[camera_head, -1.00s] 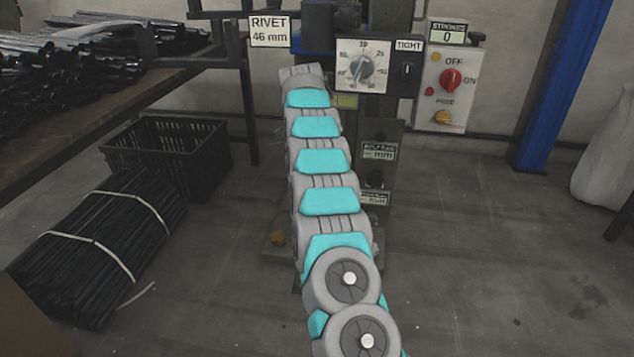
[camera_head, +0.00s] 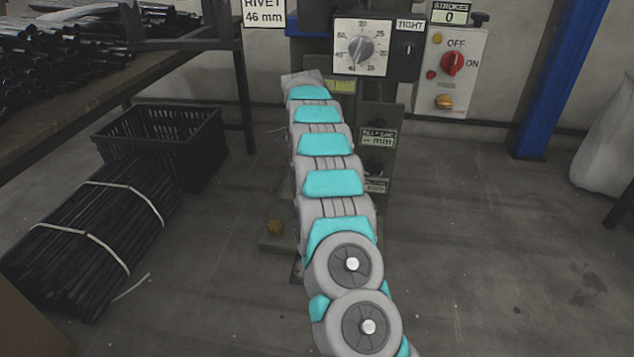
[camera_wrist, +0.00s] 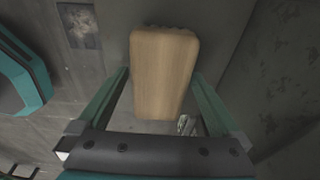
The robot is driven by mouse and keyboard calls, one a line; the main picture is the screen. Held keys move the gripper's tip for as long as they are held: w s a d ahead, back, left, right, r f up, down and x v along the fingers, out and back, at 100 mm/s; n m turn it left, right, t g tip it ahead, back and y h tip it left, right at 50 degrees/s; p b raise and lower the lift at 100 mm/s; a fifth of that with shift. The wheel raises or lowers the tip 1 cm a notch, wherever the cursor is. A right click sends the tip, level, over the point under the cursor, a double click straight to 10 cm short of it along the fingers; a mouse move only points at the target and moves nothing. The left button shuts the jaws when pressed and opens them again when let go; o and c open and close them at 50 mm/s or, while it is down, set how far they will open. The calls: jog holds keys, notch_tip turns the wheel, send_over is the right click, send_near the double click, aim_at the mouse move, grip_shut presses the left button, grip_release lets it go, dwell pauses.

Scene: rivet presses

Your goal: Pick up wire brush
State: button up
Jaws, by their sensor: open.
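A wooden block-shaped piece, which looks like the wire brush's back (camera_wrist: 163,80), shows in the wrist view, with a slightly notched far edge. My gripper (camera_wrist: 161,74) is open, with one green finger on each side of the wood. I cannot tell whether either finger touches it. Bristles are not visible. In the head view my arm hides the gripper and the brush.
The rivet press has a dial panel (camera_head: 361,47) and an upright behind my arm. A switch box (camera_head: 449,72) is on the right, near a blue post (camera_head: 560,75). A black crate (camera_head: 165,140) and bundled rods (camera_head: 90,235) lie left.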

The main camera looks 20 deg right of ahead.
jog(key=shift+f, duration=0.15)
jog(key=shift+c, duration=0.2)
jog(key=c, duration=1.3)
